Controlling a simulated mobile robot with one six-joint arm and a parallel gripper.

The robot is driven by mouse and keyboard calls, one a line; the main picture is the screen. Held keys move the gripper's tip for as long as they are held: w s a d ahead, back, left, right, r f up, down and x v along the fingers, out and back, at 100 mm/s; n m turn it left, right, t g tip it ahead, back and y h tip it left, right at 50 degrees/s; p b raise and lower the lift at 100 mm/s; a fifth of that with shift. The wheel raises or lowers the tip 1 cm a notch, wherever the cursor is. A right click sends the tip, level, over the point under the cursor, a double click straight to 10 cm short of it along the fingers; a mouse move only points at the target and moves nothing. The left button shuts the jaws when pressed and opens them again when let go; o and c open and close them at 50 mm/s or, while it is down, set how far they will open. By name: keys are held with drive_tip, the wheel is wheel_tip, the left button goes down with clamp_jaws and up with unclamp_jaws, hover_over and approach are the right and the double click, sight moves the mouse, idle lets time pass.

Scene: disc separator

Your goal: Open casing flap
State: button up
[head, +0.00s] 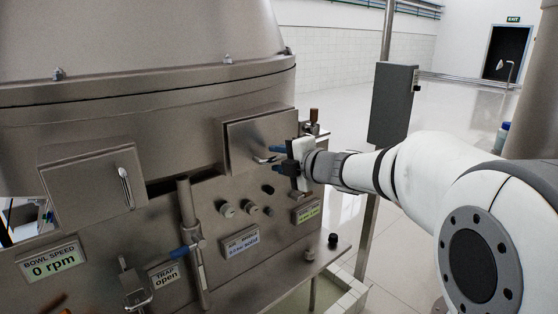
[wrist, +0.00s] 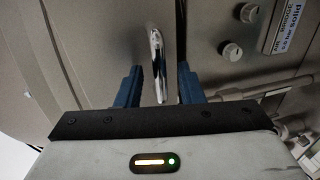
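A square metal flap (head: 250,138) stands on the right part of the separator's casing, with a metal bar handle (head: 264,159) near its lower edge. It looks shut, though my gripper hides part of its right side. My gripper (head: 276,158) is in front of this flap with its blue fingers pointing at the handle. In the wrist view my gripper (wrist: 160,82) is open, and the shiny handle (wrist: 156,60) stands between the two fingers with a gap on both sides. The flap's plain face (wrist: 100,40) lies behind the handle.
A second flap (head: 88,190) with an upright handle is on the left. Below are knobs (head: 227,209), a vertical pipe with a blue-handled valve (head: 190,250), and a "BOWL SPEED 0 rpm" label (head: 50,263). A grey box on a post (head: 391,105) stands behind my arm.

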drive_tip(key=shift+c, duration=0.5)
clamp_jaws()
